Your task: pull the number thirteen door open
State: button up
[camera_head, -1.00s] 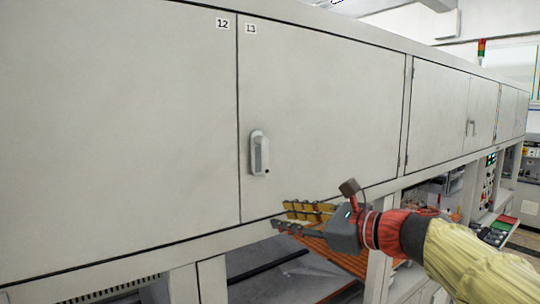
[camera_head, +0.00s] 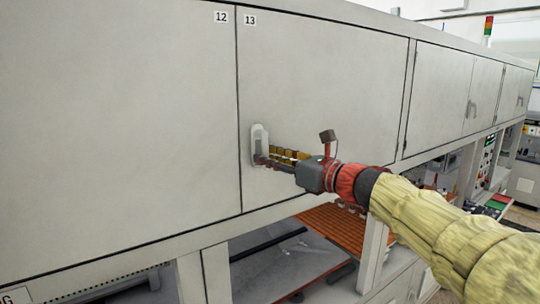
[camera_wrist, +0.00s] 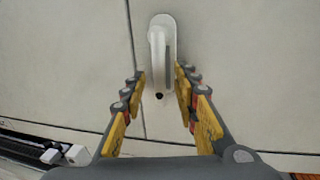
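The number thirteen door (camera_head: 330,90) is a flat pale grey panel, closed flush beside door twelve (camera_head: 120,110). Its label "13" is at the upper left. Its handle (camera_head: 259,140) is a light grey upright lever on an oval plate near the door's left edge. In the wrist view the handle (camera_wrist: 161,50) stands ahead, between the lines of the two fingers. My gripper (camera_head: 268,158) is at the handle's lower part, coming from the right, and partly covers it. In the wrist view my gripper (camera_wrist: 158,82) is open, with fingers on either side of the handle's lower end. Contact cannot be told.
More cabinet doors (camera_head: 440,90) continue to the right. Below the cabinets are open bays with an orange slatted surface (camera_head: 345,235) and posts (camera_head: 373,262). A control panel with a red and green top (camera_head: 497,203) stands at the far right.

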jog(key=shift+w+a, duration=0.1)
jog(key=shift+c, duration=1)
grip_shut()
